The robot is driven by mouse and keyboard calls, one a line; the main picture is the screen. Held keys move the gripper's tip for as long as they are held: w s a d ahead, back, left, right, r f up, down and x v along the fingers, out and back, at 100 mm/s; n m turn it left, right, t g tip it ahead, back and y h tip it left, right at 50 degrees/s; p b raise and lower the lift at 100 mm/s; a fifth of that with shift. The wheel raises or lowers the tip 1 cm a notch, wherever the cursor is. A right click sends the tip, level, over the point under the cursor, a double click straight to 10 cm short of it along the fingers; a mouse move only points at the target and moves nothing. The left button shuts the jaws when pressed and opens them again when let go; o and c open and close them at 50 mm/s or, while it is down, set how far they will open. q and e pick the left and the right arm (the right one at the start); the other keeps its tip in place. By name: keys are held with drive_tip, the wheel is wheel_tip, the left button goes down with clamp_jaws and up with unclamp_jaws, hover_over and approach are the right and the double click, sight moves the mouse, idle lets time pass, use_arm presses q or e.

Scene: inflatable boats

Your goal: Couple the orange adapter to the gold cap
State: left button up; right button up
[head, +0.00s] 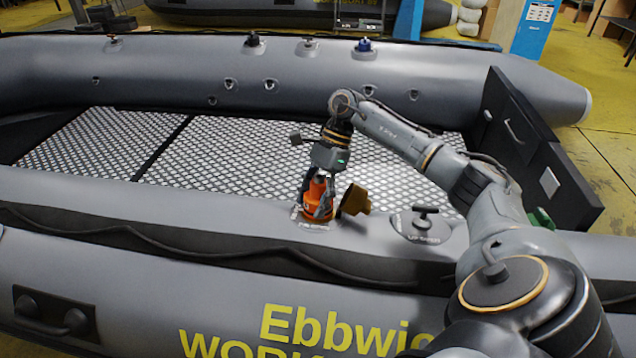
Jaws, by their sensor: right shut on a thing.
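The orange adapter (318,193) is upright at a valve on top of the near grey tube. My right gripper (317,207) points down from above and is shut on the adapter, one finger on each side. The gold cap (355,200) is tilted open just right of the adapter, close beside the gripper's right finger. The adapter's lower end is at the valve seat; the fingers partly hide it, and I cannot tell whether it is fully seated. My left gripper is not in view.
A black valve (425,219) with a T-shaped top sits to the right on the near tube (150,210). The far tube (180,65) carries several valves, one with a blue cap (364,45). A dark transom board (530,140) stands at right. The mesh floor (230,150) is clear.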

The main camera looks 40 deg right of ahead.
drive_tip(key=shift+f, duration=0.15)
idle(0.3)
drive_tip(key=shift+m+p, duration=0.55)
drive_tip(key=shift+m, duration=0.05)
drive_tip(key=shift+m+t+p, duration=0.35)
drive_tip(key=shift+m+t, duration=0.15)
drive_tip(key=shift+m, duration=0.2)
drive_tip(key=shift+w+m+h, duration=0.1)
drive_tip(key=shift+m+h, duration=0.2)
drive_tip(key=shift+m, duration=0.1)
drive_tip(key=shift+w+f+m+t, duration=0.1)
drive_tip(key=shift+m+t, duration=0.2)
drive_tip(key=shift+m, duration=0.1)
drive_tip(key=shift+p, duration=0.3)
